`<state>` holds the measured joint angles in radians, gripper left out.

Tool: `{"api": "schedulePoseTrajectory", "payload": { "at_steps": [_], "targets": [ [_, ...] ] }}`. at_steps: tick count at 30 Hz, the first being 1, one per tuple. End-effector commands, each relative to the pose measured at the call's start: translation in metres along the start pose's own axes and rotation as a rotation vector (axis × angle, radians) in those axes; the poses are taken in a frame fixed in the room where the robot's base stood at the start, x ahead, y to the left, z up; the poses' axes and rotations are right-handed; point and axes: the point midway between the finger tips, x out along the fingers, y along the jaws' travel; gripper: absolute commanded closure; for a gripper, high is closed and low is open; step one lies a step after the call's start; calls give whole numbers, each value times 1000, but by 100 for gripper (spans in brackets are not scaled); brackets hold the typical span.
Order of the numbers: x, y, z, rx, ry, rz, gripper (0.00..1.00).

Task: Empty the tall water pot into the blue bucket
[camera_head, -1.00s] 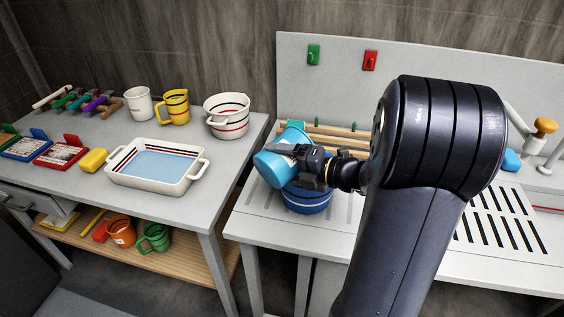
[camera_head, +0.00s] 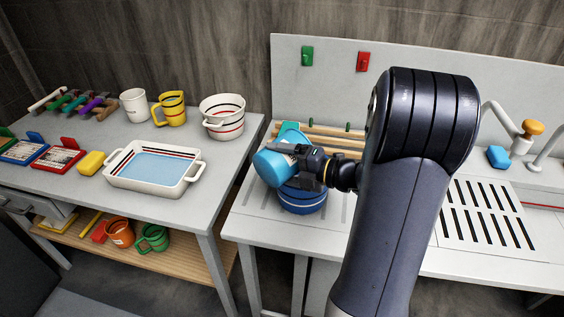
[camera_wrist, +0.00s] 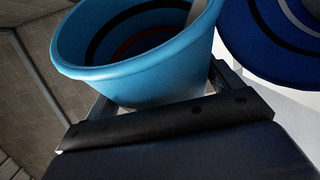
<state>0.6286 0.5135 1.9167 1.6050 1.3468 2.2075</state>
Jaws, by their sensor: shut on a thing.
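A light blue pot (camera_head: 271,167) is held tipped on its side over the blue bucket (camera_head: 302,201), its body to the left of the bucket's middle. My gripper (camera_head: 304,160) is shut on the pot. In the wrist view the pot (camera_wrist: 145,82) shows its open rim and dark bands inside; I cannot make out water in it. The dark blue bucket (camera_wrist: 262,40) shows at the upper right there. The bucket stands on the grey counter, partly hidden by the pot and gripper; its contents are hidden.
A white tray of water (camera_head: 152,183), a yellow jug (camera_head: 171,109), a white cup (camera_head: 134,106) and a white pot (camera_head: 222,128) stand on the left table (camera_head: 215,160). A gap separates it from the counter. A slatted drain (camera_head: 487,215) and taps lie right.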

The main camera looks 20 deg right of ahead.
Motion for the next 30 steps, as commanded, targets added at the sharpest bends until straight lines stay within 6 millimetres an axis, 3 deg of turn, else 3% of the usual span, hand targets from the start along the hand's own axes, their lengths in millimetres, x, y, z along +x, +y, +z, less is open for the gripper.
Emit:
{"api": "schedulePoseTrajectory", "payload": {
  "at_steps": [30],
  "targets": [
    [-2,5,3,62,7,27,52]
  ]
}}
